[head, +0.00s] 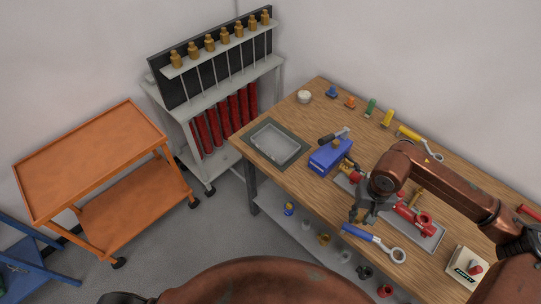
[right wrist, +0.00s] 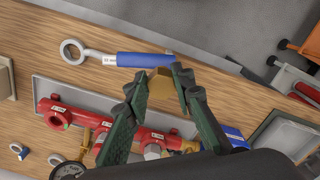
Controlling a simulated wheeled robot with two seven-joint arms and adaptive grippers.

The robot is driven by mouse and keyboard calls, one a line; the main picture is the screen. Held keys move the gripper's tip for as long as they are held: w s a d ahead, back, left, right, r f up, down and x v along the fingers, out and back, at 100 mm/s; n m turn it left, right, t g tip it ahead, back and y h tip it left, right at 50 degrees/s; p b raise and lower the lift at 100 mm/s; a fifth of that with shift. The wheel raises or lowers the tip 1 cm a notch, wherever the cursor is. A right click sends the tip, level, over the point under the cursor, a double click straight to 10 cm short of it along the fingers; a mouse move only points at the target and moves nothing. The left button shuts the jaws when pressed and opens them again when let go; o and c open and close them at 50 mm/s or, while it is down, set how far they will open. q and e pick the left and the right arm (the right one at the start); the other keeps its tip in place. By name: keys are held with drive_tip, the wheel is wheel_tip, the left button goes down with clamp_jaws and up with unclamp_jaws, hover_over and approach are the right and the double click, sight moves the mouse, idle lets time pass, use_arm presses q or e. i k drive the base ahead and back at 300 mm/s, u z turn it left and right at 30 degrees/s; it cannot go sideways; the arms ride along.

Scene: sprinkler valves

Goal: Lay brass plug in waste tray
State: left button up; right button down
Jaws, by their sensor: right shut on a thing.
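My right gripper (head: 362,212) hangs over the front part of the wooden bench. In the right wrist view its fingertips (right wrist: 160,92) are closed on a small brass plug (right wrist: 161,82), just in front of a blue-handled wrench (right wrist: 145,60). The plug is mostly hidden in the head view. A shallow grey tray with a dark rim (head: 257,146), apparently the waste tray, lies at the left end of the bench and looks empty. It also shows in the right wrist view (right wrist: 262,132), well apart from the gripper. My left gripper is not in view.
A blue vise (head: 326,157) stands between the tray and my right gripper. Red valve pipes (head: 408,218) lie in a long grey tray. Small coloured parts line the bench's back edge. An orange cart (head: 90,150) and a rack of brass fittings (head: 215,75) stand left.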

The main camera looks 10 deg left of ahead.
sight(275, 145)
drive_tip(key=u, duration=1.35)
drive_tip(key=i, duration=0.95)
drive_tip(key=z, duration=0.2)
